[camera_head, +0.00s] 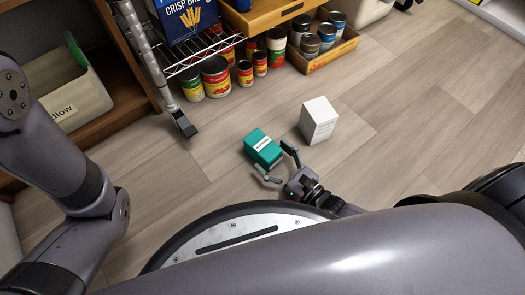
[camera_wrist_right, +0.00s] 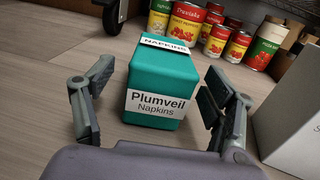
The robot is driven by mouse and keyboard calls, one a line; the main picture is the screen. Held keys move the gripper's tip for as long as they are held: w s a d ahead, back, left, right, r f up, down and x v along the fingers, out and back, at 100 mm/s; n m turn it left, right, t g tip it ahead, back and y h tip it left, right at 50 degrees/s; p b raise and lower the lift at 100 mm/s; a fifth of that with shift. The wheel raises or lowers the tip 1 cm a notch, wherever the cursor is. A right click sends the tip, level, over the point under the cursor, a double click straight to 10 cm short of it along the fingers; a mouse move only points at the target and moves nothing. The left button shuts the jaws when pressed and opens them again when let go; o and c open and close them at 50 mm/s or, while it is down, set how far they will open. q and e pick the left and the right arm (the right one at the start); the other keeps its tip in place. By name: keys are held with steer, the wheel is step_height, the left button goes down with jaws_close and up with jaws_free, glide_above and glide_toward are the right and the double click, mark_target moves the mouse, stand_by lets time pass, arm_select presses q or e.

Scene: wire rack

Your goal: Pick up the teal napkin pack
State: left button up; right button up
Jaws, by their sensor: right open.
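The teal napkin pack (camera_head: 262,148) stands on the wood floor in front of the wire rack. In the right wrist view the pack (camera_wrist_right: 158,82) shows a white label reading "Plumveil Napkins". My right gripper (camera_head: 278,163) is open, with its fingers at the near side of the pack. In the right wrist view the open fingers (camera_wrist_right: 152,108) stand left and right of the pack's near end, with gaps on both sides. My left arm comes in at the left of the head view, but its gripper is out of the picture.
A white box (camera_head: 319,121) stands close to the right of the pack. Several cans (camera_head: 215,76) stand under the wire rack (camera_head: 205,50), whose post foot (camera_head: 185,126) is on the floor. A wooden tray of cans (camera_head: 325,58) is behind.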

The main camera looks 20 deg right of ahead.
mark_target(264, 149)
steer(key=b+x, duration=0.2)
steer(key=x, duration=0.1)
steer(key=shift+w+f, duration=0.3)
steer(key=shift+f, duration=0.05)
steer(key=shift+w+a+r, duration=0.15)
steer(key=shift+w+a, duration=0.05)
steer(key=shift+w, duration=0.1)
steer(key=shift+c, duration=0.2)
steer(key=c, duration=1.2)
steer(key=shift+c, duration=0.3)
steer(key=shift+r, duration=0.15)
